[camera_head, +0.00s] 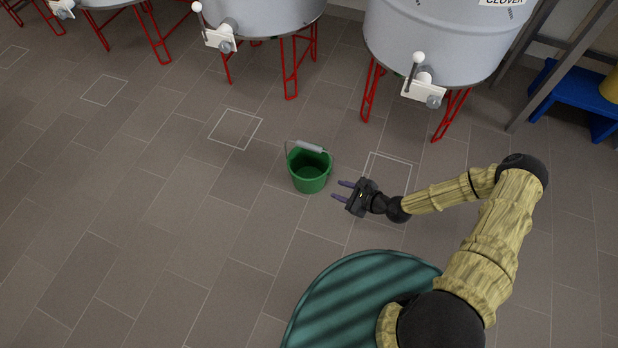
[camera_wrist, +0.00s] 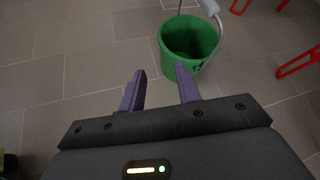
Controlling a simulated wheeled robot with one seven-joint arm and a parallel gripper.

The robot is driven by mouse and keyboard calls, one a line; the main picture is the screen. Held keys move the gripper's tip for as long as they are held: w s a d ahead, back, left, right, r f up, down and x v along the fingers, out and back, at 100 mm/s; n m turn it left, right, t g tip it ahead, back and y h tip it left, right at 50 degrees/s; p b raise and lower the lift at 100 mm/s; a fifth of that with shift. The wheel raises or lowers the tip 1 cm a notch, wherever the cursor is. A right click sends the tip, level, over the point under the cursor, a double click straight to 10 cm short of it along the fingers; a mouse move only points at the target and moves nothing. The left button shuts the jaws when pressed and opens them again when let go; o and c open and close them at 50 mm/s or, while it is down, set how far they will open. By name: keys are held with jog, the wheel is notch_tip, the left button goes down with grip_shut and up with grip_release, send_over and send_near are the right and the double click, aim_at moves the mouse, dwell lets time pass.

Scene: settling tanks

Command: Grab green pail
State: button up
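The green pail (camera_head: 310,178) stands upright on the tiled floor in the head view, with its grey handle grip (camera_head: 309,146) raised above the rim. My gripper (camera_head: 342,190) is just right of the pail, its two purple fingers spread apart and pointing left towards it. In the wrist view the pail (camera_wrist: 188,45) is beyond the fingertips, more in line with the right finger, and its grip (camera_wrist: 209,7) shows at the top edge. My gripper (camera_wrist: 160,82) is open, with bare floor between its fingers. The pail looks empty.
Grey tanks (camera_head: 440,40) on red legs (camera_head: 371,92) stand along the back, with white valve fittings. White squares (camera_head: 235,128) are marked on the floor. A blue step (camera_head: 575,95) and a grey ladder frame are at the right. The floor left of the pail is clear.

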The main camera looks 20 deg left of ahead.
jog(key=f+m, duration=0.1)
jog(key=a+f+m+t+b, duration=0.1)
jog(key=a+f+y, duration=0.1)
jog(key=f, duration=0.1)
jog(key=shift+a+m+b, duration=0.1)
jog(key=shift+m+b, duration=0.3)
jog(key=b, duration=0.5)
send_near(298, 176)
jog(key=x, duration=0.4)
jog(key=shift+s+f, duration=0.15)
jog(key=shift+a, duration=0.1)
jog(key=b+x, duration=0.3)
jog(key=x, duration=0.2)
jog(key=shift+w, duration=0.25)
